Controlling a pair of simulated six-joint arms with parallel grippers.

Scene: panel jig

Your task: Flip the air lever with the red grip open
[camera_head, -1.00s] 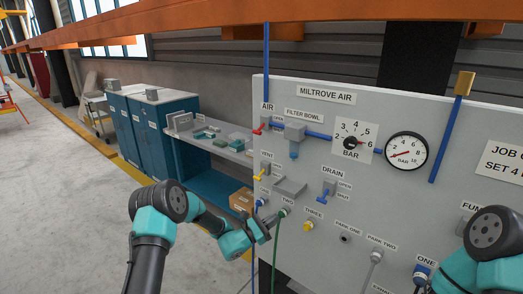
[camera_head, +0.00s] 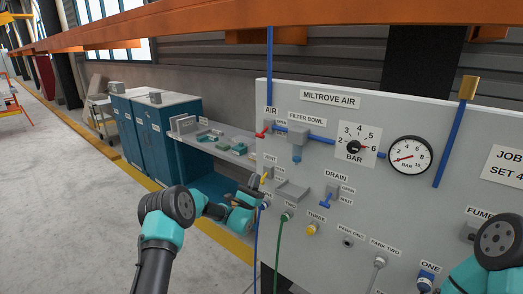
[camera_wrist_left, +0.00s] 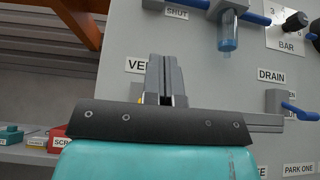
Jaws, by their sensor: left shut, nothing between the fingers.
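The air lever's red grip (camera_head: 262,134) sticks out to the lower left of its grey valve body, under the AIR label near the panel's top left corner. My left gripper (camera_head: 262,184) is below it, close to the yellow vent lever (camera_head: 265,176), apart from the red grip. In the left wrist view the left gripper's fingers (camera_wrist_left: 165,75) are together and empty, pointing up along the panel beside the VENT label. The red grip does not show there; a SHUT label and the underside of a grey fitting show at the top. My right gripper is out of view.
The filter bowl (camera_head: 297,152) hangs right of the air valve. A shelf (camera_head: 215,145) with small parts stands left of the panel.

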